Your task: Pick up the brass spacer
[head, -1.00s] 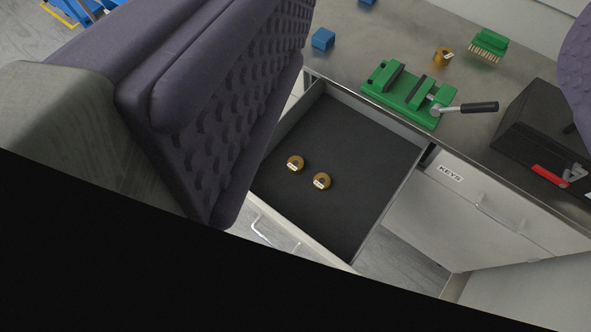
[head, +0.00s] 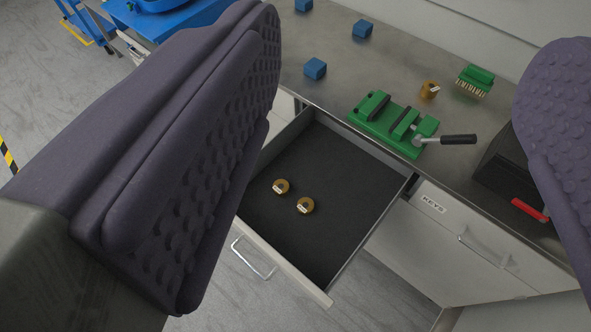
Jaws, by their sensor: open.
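Three brass spacers show in the head view, each a small ring with a pale tag. Two more, a left brass spacer (head: 281,187) and a right brass spacer (head: 306,205), lie close together on the dark floor of the open drawer (head: 345,212). My gripper (head: 400,150) is open and empty. Its two dark padded fingers frame the view at left and right, well apart, nearer the camera than the drawer and bench.
The green vise (head: 378,121) with its black-handled lever sits at the bench's front edge. Several blue blocks (head: 315,69) are at left. A black box (head: 507,172) with a red part stands at right. A "KEYS" drawer (head: 455,228) is shut.

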